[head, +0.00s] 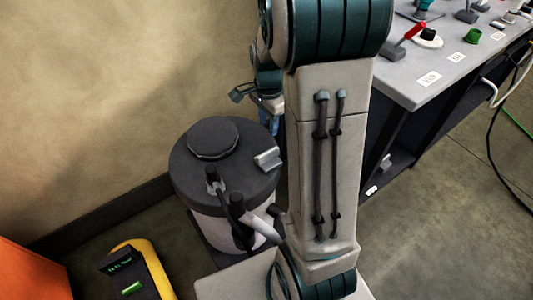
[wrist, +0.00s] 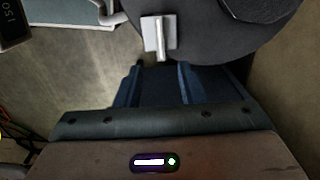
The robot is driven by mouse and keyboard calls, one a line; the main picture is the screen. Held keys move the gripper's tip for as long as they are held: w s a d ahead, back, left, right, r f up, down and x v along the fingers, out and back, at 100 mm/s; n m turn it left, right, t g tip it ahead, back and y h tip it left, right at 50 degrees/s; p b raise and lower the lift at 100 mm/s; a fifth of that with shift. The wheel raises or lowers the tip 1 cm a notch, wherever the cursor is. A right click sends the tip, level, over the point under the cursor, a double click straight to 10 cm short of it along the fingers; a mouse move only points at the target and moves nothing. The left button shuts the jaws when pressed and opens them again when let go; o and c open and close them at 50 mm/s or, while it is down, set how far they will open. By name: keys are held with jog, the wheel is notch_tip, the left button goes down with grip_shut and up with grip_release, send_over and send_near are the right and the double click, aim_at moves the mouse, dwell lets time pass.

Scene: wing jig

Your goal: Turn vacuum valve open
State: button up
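A drum-shaped tank with a dark lid (head: 235,133) stands on the floor by the wall. A grey bar-shaped handle on a small plate (head: 268,159) sits at the lid's right edge; no label on it is readable, so I cannot confirm it is the vacuum valve. The handle shows upright at the top centre of the wrist view (wrist: 159,36). My gripper (wrist: 159,72) is open and empty, its two blue fingers apart, with the handle ahead of the gap and not between them. In the head view my gripper (head: 267,118) is partly hidden behind my arm.
A grey bench (head: 410,80) at right carries a red lever (head: 413,32), a green knob (head: 473,36) and label plates. Hoses (head: 240,222) rise at the tank's front. A yellow-and-black device (head: 140,270) stands at lower left. Cables hang from the bench's right side.

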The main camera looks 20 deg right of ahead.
aim_at(268, 152)
notch_tip(268, 152, down, 14)
jog(key=shift+r+b, duration=0.15)
jog(key=shift+b, duration=0.65)
grip_shut()
